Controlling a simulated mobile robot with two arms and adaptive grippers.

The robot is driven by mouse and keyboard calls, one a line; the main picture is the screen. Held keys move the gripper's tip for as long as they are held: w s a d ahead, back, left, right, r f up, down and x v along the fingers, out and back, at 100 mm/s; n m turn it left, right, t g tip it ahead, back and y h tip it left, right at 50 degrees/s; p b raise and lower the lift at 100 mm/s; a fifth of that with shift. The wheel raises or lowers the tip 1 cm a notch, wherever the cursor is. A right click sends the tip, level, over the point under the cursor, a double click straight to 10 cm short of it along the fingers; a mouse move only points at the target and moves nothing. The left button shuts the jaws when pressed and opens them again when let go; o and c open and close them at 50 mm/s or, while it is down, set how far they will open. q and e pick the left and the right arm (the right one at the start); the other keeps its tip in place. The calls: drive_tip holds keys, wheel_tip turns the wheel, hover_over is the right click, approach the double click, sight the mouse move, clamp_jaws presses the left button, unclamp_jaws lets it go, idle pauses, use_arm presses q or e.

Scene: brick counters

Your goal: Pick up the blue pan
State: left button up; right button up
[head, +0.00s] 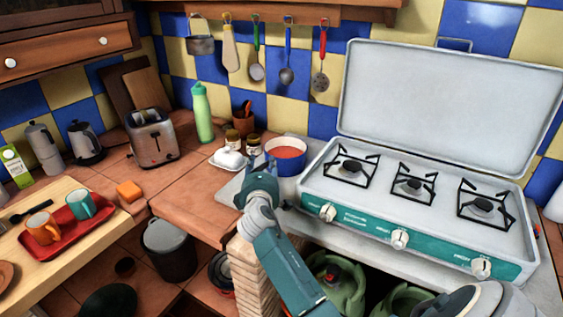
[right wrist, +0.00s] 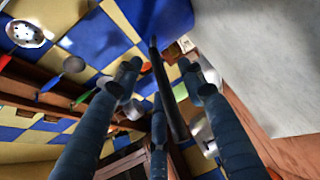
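The blue pan (head: 285,167), with red contents, stands upright on the grey counter just left of the stove. My right gripper (head: 261,167) is at its left side, fingers toward the pan. In the right wrist view the pan's smooth blue side (right wrist: 170,18) shows at the top. Its dark handle (right wrist: 168,85) runs down between the spread fingers of my right gripper (right wrist: 165,85). The fingers look apart, with gaps beside the handle; contact is not clear. My left gripper is not in view.
The stove (head: 400,240) with its raised lid is right of the pan. A white butter dish (head: 228,160) and small jars (head: 253,145) stand close on the left. Utensils (head: 287,75) hang on the wall above. The tiled counter (head: 185,195) further left has free room.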

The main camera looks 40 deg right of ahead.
clamp_jaws()
drive_tip(key=shift+r, duration=0.15)
